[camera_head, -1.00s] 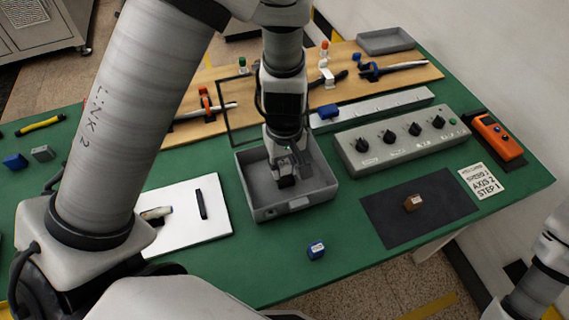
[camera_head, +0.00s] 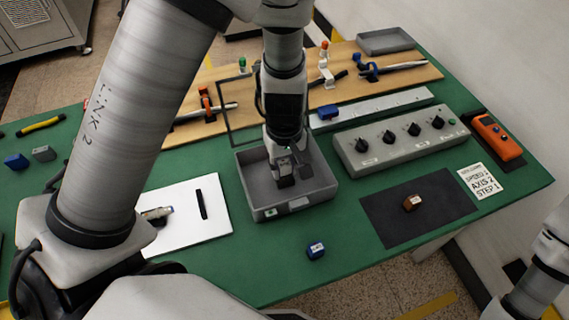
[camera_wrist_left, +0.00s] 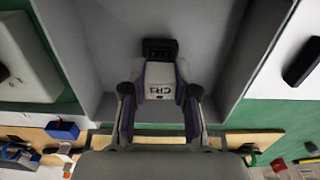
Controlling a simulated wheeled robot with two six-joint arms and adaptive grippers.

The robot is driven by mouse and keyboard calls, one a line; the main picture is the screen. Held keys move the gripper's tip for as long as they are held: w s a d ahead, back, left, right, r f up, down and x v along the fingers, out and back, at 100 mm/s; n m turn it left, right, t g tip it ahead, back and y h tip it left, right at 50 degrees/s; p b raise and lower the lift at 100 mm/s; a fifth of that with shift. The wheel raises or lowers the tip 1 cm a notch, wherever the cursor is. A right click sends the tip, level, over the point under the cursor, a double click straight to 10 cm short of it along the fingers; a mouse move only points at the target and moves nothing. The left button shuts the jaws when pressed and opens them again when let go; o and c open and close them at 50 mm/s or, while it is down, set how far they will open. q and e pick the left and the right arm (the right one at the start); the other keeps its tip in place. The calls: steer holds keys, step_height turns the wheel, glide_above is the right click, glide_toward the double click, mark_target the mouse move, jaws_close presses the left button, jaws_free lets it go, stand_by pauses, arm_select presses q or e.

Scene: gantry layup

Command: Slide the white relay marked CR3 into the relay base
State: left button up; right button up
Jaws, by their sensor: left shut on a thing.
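The white relay marked CR3 (camera_wrist_left: 160,88) is between the two fingers of my left gripper (camera_wrist_left: 160,95) in the left wrist view, its marking facing that camera. My left gripper (camera_head: 290,172) is shut on it, pointing down into the grey tray (camera_head: 262,212) in the head view, where the relay itself is mostly hidden. A black block with slots (camera_wrist_left: 160,48) shows just beyond the relay's end. I cannot tell whether it is the relay base or part of the relay, nor whether they touch. My right gripper is outside the view.
The tray walls stand close around my left gripper. The front of the green table has free room.

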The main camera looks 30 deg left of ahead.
mark_target(285, 164)
arm_select(q)
steer(key=shift+f+b, duration=0.75)
steer(key=shift+f, duration=0.15)
steer(key=o, duration=1.1)
steer(key=shift+r, duration=0.1)
step_height(285, 164, up, 12)
